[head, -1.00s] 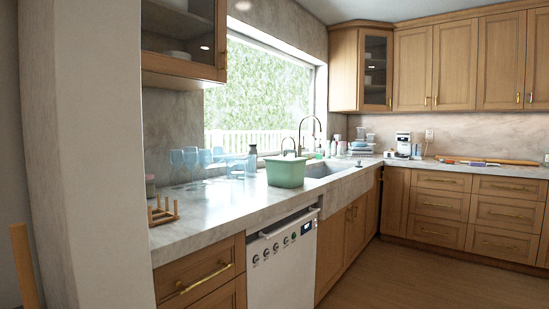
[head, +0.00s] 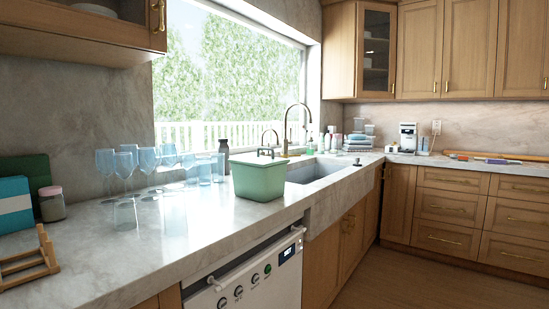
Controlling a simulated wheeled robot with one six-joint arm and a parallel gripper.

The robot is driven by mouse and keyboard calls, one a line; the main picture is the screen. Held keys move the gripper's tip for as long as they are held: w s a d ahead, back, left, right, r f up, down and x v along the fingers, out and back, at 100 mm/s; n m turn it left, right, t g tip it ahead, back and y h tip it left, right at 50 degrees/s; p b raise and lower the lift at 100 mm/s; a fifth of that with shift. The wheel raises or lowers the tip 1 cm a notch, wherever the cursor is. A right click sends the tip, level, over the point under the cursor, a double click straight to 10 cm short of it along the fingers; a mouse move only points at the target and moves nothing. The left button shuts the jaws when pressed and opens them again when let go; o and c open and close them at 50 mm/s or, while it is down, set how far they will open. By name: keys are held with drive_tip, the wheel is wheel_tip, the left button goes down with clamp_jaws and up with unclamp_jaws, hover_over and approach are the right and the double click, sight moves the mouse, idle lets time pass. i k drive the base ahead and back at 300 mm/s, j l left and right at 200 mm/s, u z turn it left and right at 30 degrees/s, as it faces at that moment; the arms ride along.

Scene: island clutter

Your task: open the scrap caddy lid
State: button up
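A green tub-shaped bin with a lighter rim (head: 258,178), which looks like the scrap caddy, stands upright on the marble counter just left of the sink. Its top looks covered by a flat lid (head: 258,160), which appears shut. A small dark shape shows above the lid, but I cannot tell whether it is a handle or part of the tap behind. My gripper is not in view.
Several blue glasses (head: 148,160) stand on the counter left of the bin, with a dark bottle (head: 223,146) behind it. A wooden rack (head: 28,260) is at the near left. The sink (head: 315,170) is to the right. The floor (head: 440,270) ahead right is clear.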

sight(258, 160)
drive_tip(key=j+z, duration=0.35)
drive_tip(key=j, duration=0.8)
drive_tip(key=i+l, duration=0.25)
drive_tip(key=l, duration=0.15)
drive_tip(key=i+l, duration=0.5)
drive_tip(key=l, duration=0.25)
drive_tip(key=i+l, duration=0.25)
drive_tip(key=l, duration=0.15)
drive_tip(key=i+l+u, duration=0.1)
drive_tip(key=i, duration=0.8)
